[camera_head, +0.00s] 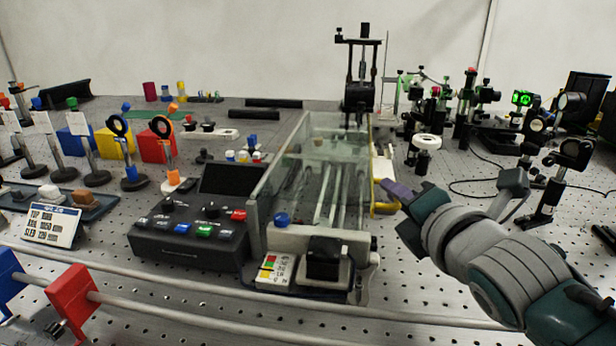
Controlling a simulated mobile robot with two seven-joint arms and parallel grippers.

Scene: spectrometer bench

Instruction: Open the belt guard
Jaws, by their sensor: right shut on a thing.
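The belt guard (284,165) is a clear, see-through cover over the belt unit at the middle of the bench. Pale parallel bars (335,190) show through it. The unit's front end (318,240) is a light block with a blue knob (282,219) and a black box. My left gripper is not in view.
A black control box (190,235) with coloured buttons stands left of the unit. Optics on posts (465,110) stand at the back right. Lens holders and coloured blocks (115,143) fill the left. A rail with a red clamp (72,300) crosses the front.

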